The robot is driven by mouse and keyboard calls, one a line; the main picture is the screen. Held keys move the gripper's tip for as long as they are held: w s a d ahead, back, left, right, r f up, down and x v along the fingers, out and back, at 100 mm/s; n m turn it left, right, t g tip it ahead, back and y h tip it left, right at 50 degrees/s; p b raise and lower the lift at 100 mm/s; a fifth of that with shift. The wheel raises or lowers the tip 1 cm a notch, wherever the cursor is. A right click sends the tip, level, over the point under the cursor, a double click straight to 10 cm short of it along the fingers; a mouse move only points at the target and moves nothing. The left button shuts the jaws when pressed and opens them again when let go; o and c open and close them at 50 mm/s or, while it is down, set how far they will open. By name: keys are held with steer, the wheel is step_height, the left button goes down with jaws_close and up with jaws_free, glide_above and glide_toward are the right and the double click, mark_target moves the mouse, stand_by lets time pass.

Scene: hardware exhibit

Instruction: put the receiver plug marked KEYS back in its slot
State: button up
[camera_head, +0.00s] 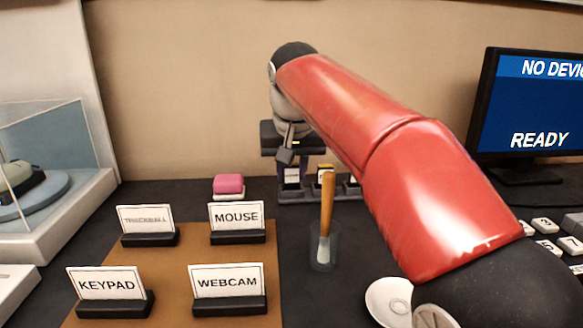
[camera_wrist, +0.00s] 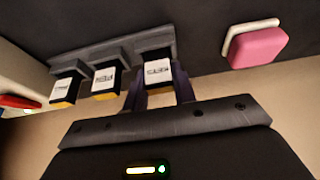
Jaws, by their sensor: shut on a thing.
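My gripper (camera_head: 292,165) is at the back of the table, at the left end of a grey rack (camera_head: 322,195). In the wrist view its two fingers (camera_wrist: 160,88) are shut on the sides of a dark plug (camera_wrist: 157,72) with a white label that seems to read KEYS. The plug stands upright at the rack's end slot (camera_wrist: 150,46), in line with its neighbours. I cannot tell whether it is fully seated. Two other labelled plugs with yellow ends, one in the middle (camera_wrist: 106,80) and one farther along (camera_wrist: 65,88), stand in the same rack.
A pink block on a white base (camera_head: 228,186) sits left of the rack. A clear cup with a wooden-handled brush (camera_head: 326,215) stands in front. Name cards, including MOUSE (camera_head: 236,216), stand on a brown mat. A monitor (camera_head: 535,110) reads READY at right.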

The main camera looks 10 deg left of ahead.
steer(key=shift+f, duration=0.15)
steer(key=o, duration=1.5)
steer(key=shift+r+p, duration=2.35)
steer(key=shift+r, duration=1.15)
